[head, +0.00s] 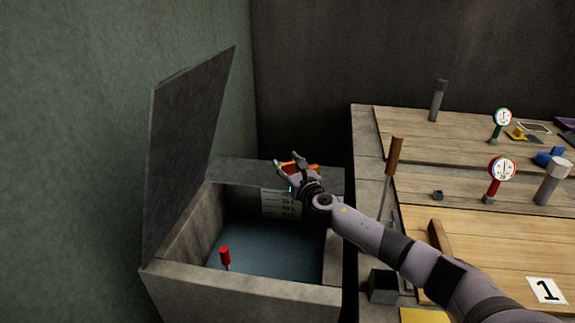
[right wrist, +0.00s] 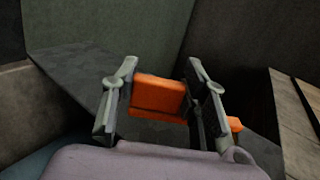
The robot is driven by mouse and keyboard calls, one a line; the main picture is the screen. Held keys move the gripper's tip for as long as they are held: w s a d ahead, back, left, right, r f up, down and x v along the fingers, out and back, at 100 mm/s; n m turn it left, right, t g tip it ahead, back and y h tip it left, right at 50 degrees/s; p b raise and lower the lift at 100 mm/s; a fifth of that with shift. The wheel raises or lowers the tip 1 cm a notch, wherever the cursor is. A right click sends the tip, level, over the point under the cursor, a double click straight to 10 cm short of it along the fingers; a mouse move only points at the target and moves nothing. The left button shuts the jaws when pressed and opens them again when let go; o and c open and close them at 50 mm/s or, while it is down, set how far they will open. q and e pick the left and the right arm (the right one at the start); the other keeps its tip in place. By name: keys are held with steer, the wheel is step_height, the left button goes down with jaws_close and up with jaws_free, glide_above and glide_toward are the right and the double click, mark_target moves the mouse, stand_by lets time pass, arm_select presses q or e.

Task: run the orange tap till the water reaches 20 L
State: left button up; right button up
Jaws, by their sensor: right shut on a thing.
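The orange tap (head: 313,168) is at the back edge of a grey tank (head: 180,278), mostly hidden behind my right gripper (head: 291,165). In the right wrist view the orange tap handle (right wrist: 158,97) sits between the two fingers of the right gripper (right wrist: 160,100), which is shut on it. Blue water (head: 270,253) lies in the tank. A white level scale (head: 281,203) is on the tank's inner back wall, partly covered by the gripper and arm; its numbers are too small to read. The left gripper is not in view.
The tank's lid (head: 185,150) stands open at the left. A red-topped float or handle (head: 225,256) rises near the tank's front left. Wooden worktops (head: 465,190) at the right carry a red gauge (head: 501,170), a green gauge (head: 502,118) and a wooden-handled lever (head: 394,157).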

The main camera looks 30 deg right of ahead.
steer(key=shift+w, duration=0.1)
jaws_close()
steer(key=w+m+h+p, duration=0.1)
steer(key=m+h+p, duration=0.1)
steer(key=h, duration=0.1)
steer(key=shift+w+g+h, duration=0.3)
steer(key=shift+w, duration=0.05)
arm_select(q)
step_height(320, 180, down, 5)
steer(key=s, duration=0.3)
arm_select(e)
steer(key=shift+w+d+m+h, duration=0.1)
steer(key=shift+w+m+h, duration=0.2)
steer(key=shift+m+h, duration=0.25)
steer(key=shift+w+d+m+g+h, duration=0.1)
steer(key=shift+w+m+g+h, duration=0.15)
steer(key=shift+m+g+h, duration=0.25)
steer(key=w+m+g+h+b, duration=0.1)
steer(key=h, duration=0.1)
steer(key=w+d+m+g+h+b, duration=0.1)
steer(key=h, duration=0.1)
steer(key=shift+d+f+m+b, duration=0.1)
steer(key=shift+m+b, duration=0.25)
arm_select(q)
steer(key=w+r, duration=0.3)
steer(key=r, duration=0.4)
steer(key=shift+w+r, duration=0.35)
arm_select(e)
steer(key=shift+d, duration=0.15)
